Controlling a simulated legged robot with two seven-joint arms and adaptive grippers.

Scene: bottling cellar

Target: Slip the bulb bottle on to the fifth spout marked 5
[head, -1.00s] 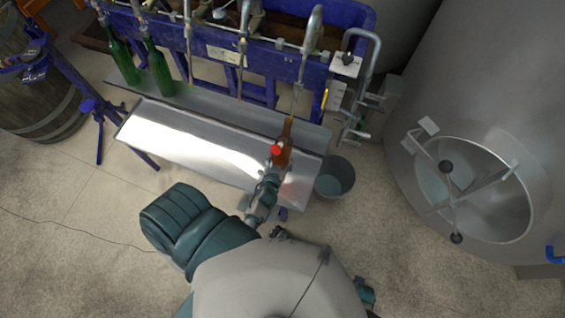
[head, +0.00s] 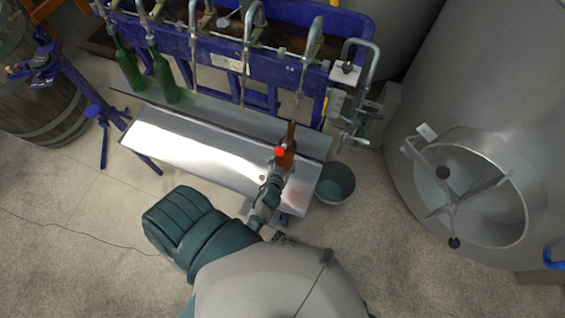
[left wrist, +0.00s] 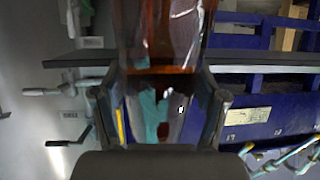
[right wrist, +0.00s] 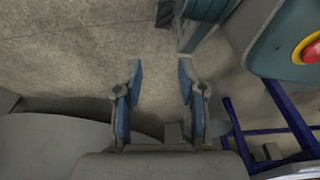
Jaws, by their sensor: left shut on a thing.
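The bulb bottle (head: 288,158) is brown glass. My left gripper (head: 277,172) is shut around it, and the amber glass (left wrist: 165,35) fills the space between the fingers in the left wrist view. The bottle's narrow neck points up toward the filler, just below the fifth spout (head: 302,80), counted from the left. I cannot tell whether the neck touches the spout tip, and no number 5 is readable. My right gripper (right wrist: 160,80) is open and empty over the floor in the right wrist view.
Two green bottles (head: 165,82) hang at the first spouts of the blue filler (head: 270,90). A metal trough (head: 185,140) lies below the spouts, with a grey bucket (head: 335,182) at its right end. A large steel tank (head: 480,90) stands right, a barrel (head: 40,105) left.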

